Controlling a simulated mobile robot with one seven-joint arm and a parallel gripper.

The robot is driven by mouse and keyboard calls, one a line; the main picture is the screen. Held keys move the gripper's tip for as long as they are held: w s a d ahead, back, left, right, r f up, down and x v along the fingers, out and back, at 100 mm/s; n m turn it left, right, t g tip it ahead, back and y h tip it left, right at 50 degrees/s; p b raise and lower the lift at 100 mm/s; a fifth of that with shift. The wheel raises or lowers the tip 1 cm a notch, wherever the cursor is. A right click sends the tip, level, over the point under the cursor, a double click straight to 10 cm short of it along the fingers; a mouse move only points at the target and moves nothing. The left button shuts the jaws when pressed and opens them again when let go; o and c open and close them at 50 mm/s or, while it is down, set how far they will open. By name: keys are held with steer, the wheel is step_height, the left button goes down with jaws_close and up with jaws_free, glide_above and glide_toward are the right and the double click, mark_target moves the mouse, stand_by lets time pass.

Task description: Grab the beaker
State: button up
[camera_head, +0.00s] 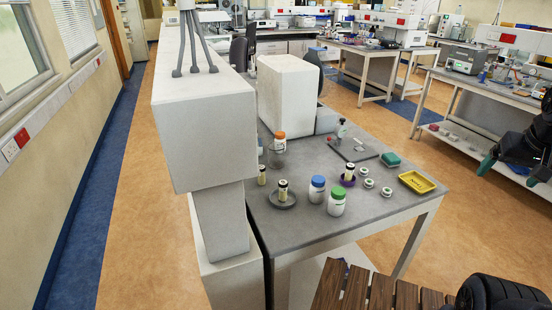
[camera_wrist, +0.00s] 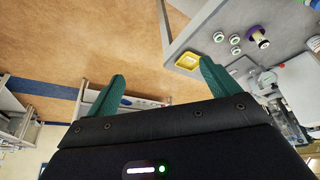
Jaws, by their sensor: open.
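What looks like a clear glass beaker (camera_head: 276,159) stands toward the far left of the grey table (camera_head: 310,228), by an orange-capped bottle (camera_head: 279,137). Its outline is faint, and I cannot make it out in the wrist view. My gripper (camera_head: 510,171) is at the right edge of the head view, off the table's right side and far from the beaker. In the wrist view its two green fingers (camera_wrist: 162,76) are spread apart with nothing between them.
A yellow tray (camera_head: 417,182) lies at the table's right corner. Blue-capped (camera_head: 317,190) and green-capped (camera_head: 337,203) bottles, vials and small jars stand between it and the beaker. A large white block (camera_head: 203,115) rises along the table's left side. A wooden slatted surface (camera_head: 365,293) is in front.

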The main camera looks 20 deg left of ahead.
steer(key=w+a+r+n+g, duration=0.1)
steer(key=w+a+r+n, duration=0.2)
steer(key=w+a, duration=0.75)
steer(key=w+a+r+n+g, duration=0.1)
steer(key=w+a+r+n, duration=0.2)
steer(key=w+a, duration=0.7)
steer(key=w+a+f+n+g, duration=0.1)
steer(key=w+a+f+n, duration=0.2)
steer(key=a, duration=0.6)
steer(key=w+a+f+n, duration=0.1)
steer(key=w+a+f, duration=0.1)
steer(key=w+a, duration=0.45)
steer(key=n+g, duration=0.2)
steer(key=n, duration=0.3)
glide_toward(276, 152)
steer(key=w+f, duration=0.1)
steer(key=w, duration=0.2)
steer(key=shift+a+f, duration=0.25)
steer(key=shift+f, duration=1.65)
steer(key=shift+a+f, duration=0.2)
steer(key=shift+f, duration=1.7)
steer(key=shift+a+f, duration=0.25)
steer(key=shift+f, duration=1.65)
steer(key=c, duration=1.1)
